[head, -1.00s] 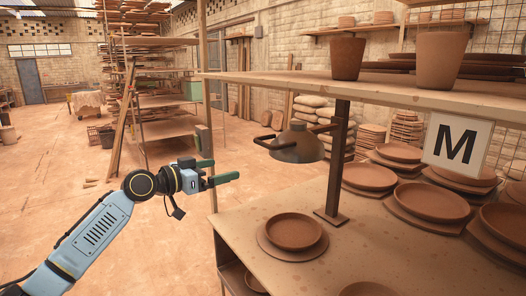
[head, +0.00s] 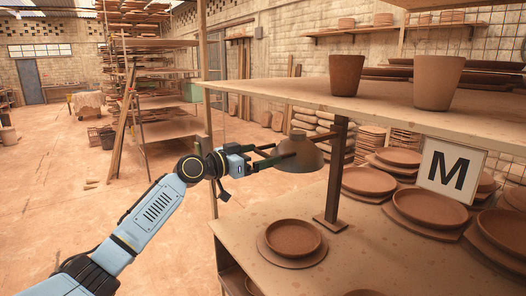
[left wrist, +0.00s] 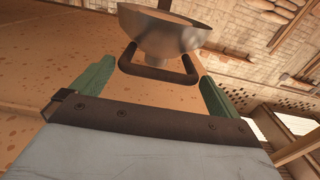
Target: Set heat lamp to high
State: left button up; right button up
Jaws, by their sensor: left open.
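The heat lamp (head: 300,157) has a dark domed shade and hangs beside a brown upright post (head: 335,170) over the lower shelf. In the left wrist view its shade (left wrist: 165,35) is at the top, with a dark U-shaped handle (left wrist: 158,74) sticking out towards me. My left gripper (head: 274,156) has green fingers and is open at the lamp's left side. In the left wrist view its fingers (left wrist: 156,80) stand one on each side of the handle, with gaps visible. In the head view the fingers partly cover the handle. My right gripper is not in view. I see no marked settings.
The upper shelf (head: 300,91) with two clay pots (head: 437,82) runs just above the lamp. The lower shelf (head: 236,225) holds a plate (head: 292,238) below the lamp and several more at right.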

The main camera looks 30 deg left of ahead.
pick_arm(q)
jog(key=shift+x, duration=0.85)
jog(key=c, duration=1)
notch_tip(320, 180, up, 10)
jog(key=p, duration=0.4)
jog(key=shift+r+p, duration=0.1)
jog(key=shift+p, duration=0.3)
jog(key=shift+a, duration=0.1)
jog(key=shift+c, duration=0.2)
jog(key=o, duration=1)
jog(key=shift+o, duration=0.2)
jog(key=shift+s, duration=0.1)
